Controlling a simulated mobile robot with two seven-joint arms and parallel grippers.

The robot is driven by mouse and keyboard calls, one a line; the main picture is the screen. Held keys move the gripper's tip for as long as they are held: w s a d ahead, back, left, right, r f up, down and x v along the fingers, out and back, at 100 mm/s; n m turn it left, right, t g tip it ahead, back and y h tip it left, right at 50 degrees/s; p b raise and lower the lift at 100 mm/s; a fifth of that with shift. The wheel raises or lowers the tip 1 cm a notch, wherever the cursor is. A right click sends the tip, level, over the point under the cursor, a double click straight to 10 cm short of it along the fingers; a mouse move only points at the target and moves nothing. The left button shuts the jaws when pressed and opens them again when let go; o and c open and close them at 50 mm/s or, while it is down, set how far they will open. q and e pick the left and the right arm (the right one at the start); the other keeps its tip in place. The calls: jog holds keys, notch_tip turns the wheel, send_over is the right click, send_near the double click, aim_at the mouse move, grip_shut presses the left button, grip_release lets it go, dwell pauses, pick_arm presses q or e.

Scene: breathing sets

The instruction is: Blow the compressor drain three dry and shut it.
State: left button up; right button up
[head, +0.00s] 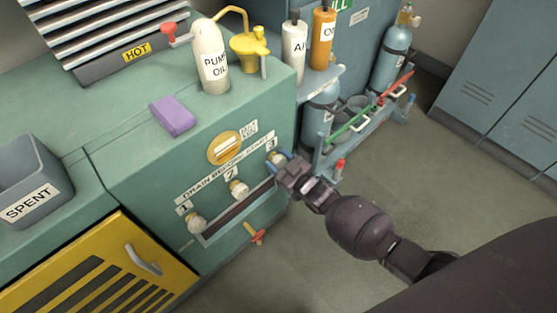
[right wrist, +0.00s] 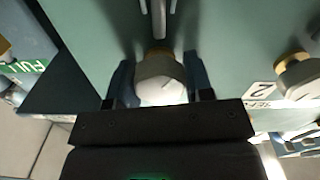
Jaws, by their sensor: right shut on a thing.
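The compressor's green panel (head: 140,180) carries a row of white knobs labelled 1, 2 and 3 under the words "drain before start". Drain three's knob (head: 277,157) is at the right end, partly hidden by my right gripper (head: 284,165). In the right wrist view the pale knob (right wrist: 160,78) sits between the blue fingers of the right gripper (right wrist: 159,82), which is shut on it. The knob of drain two (head: 238,189) and the knob of drain one (head: 196,223) stand to its left. I cannot see any flow from drain three. My left gripper is out of view.
A trough (head: 232,218) runs below the drains, with a red-orange handle (head: 257,234) under it. A pump oil bottle (head: 210,58), a purple block (head: 172,117) and a yellow oil can (head: 249,48) stand on top. A rack of cylinders (head: 321,112) is close right of the gripper.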

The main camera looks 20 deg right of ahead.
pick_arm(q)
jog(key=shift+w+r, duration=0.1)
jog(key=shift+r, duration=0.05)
pick_arm(e)
jog(key=shift+n, duration=0.5)
jog(key=o, duration=0.9)
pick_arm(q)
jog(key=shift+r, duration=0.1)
pick_arm(e)
jog(key=shift+s, duration=0.15)
jog(key=shift+s+d, duration=0.15)
jog(key=shift+s, duration=0.1)
pick_arm(q)
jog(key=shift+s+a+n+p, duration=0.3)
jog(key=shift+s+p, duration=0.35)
jog(key=shift+p, duration=0.4)
pick_arm(e)
jog(key=v, duration=1)
